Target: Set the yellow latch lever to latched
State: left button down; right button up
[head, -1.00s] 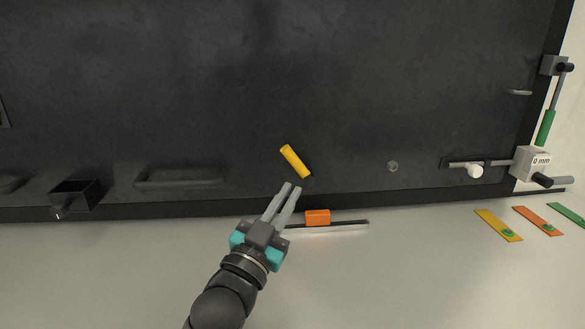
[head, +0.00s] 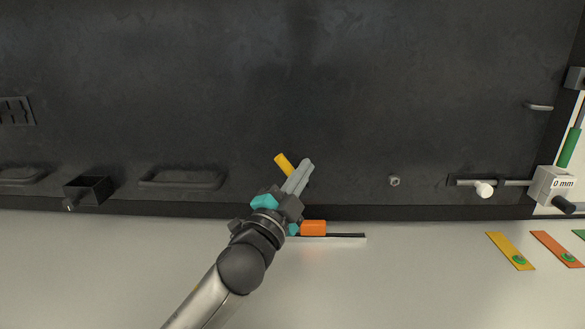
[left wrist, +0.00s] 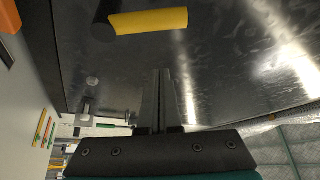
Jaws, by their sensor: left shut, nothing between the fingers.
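The yellow latch lever (head: 282,162) sits on the dark panel in the head view, slanting from upper left to lower right. My left gripper (head: 307,163) is shut and empty, just right of the lever, and its fingers hide the lever's lower end. In the left wrist view the yellow lever (left wrist: 150,21) lies across the top, with a dark round pivot at its left end. The shut fingers (left wrist: 161,75) point up toward the panel below and right of the lever. I cannot tell whether they touch it. My right gripper is not in view.
An orange block (head: 313,228) on a rail lies below the panel, close to my left wrist. A white knob (head: 484,190) on a slide and a small bolt (head: 394,181) are to the right. A black box (head: 88,189) and a handle (head: 182,178) are to the left.

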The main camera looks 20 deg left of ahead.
aim_at(292, 170)
pick_arm(q)
jog(key=a, duration=0.1)
jog(key=w+a+f, duration=0.1)
jog(key=w, duration=0.1)
jog(key=shift+w+a+f, duration=0.25)
jog(key=shift+a, duration=0.15)
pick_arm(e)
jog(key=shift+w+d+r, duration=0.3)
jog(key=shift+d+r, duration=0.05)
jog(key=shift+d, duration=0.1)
pick_arm(q)
jog(key=shift+a, duration=0.1)
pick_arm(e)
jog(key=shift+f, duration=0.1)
